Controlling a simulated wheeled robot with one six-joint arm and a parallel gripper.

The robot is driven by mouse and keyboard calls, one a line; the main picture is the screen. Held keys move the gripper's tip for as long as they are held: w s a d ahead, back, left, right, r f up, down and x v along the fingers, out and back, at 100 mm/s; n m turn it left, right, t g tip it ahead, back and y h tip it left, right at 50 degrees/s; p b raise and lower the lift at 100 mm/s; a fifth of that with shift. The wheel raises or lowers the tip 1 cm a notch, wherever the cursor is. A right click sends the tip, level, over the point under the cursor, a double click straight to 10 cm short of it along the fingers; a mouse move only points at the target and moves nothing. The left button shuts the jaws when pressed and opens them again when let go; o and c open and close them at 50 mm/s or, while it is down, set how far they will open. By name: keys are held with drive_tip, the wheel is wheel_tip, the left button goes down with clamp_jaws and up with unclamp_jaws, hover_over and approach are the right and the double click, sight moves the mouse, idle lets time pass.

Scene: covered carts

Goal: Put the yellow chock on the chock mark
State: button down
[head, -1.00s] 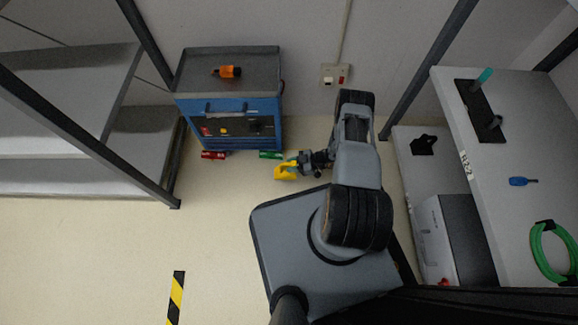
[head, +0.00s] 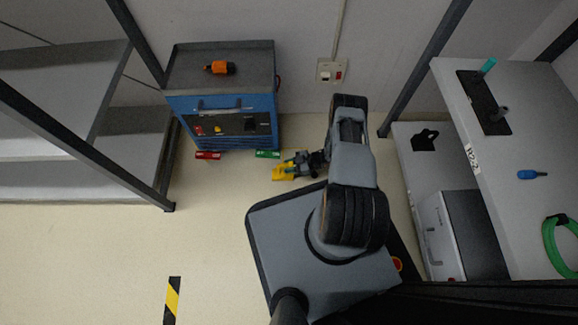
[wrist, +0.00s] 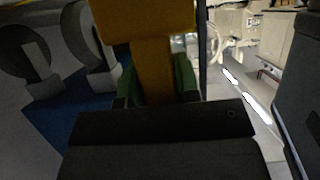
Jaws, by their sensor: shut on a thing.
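The yellow chock (head: 283,172) is in my gripper (head: 299,164), low in front of the blue cart's right part in the head view. The jaws are shut on it. In the wrist view the chock (wrist: 150,65) stands between the two green-padded fingers (wrist: 157,85) and fills the upper middle. I cannot tell whether its underside touches the floor. A black-and-yellow striped strip (head: 172,298) lies on the floor at the lower left. A red piece (head: 207,155) and a green piece (head: 267,154) lie at the cart's foot. I cannot tell which of these is the chock mark.
The blue cart (head: 188,104) stands against the wall with an orange tool (head: 220,68) on its top. Grey shelving (head: 75,175) is on the left. A bench (head: 535,130) with a green hose (head: 556,248) is on the right.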

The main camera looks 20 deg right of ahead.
drive_tip(key=c, duration=0.8)
unclamp_jaws()
drive_tip(key=shift+c, duration=0.2)
